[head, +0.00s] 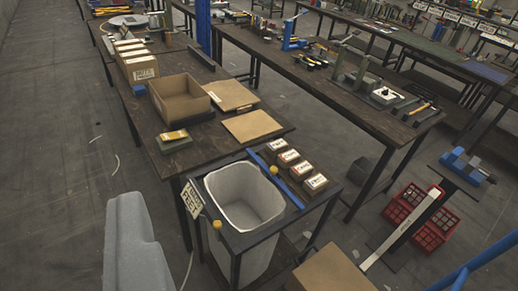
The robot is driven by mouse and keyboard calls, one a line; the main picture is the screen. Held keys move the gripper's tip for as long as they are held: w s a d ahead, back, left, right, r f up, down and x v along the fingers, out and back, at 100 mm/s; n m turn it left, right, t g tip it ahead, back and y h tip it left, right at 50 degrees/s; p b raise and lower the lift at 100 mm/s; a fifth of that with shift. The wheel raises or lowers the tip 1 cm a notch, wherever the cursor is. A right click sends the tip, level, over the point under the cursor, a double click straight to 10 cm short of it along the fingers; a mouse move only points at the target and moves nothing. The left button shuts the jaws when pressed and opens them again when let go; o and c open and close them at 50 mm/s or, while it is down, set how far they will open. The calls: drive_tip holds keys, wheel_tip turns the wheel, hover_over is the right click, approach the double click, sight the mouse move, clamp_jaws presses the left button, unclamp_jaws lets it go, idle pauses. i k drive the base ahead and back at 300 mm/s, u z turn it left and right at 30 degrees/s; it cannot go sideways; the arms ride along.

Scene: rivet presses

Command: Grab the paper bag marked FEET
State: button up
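Several small brown paper packets with white labels stand in a row on the right side of the near dark stand: one at the back (277,145), two in the middle (289,157) (301,169) and one at the front (316,183). Their labels are too small to read, so I cannot tell which is marked FEET. A tilted pale tag with dark lettering (191,199) hangs at the stand's left corner; its words are not clear. My gripper's fingers do not show. A smooth grey shape at the lower left looks like part of my arm.
A bin with a pale liner (243,195) sits in the stand, beside a blue strip (276,180) and yellow knobs (215,224). An open cardboard box (180,106) is on the bench behind. A cardboard box (330,272) is at the bottom; a red crate (422,218) is right.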

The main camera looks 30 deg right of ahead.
sight(280, 147)
drive_tip(key=u, duration=1.2)
drive_tip(key=i, duration=2.4)
drive_tip(key=z, duration=3.4)
drive_tip(key=i, duration=0.6)
drive_tip(key=z, duration=0.2)
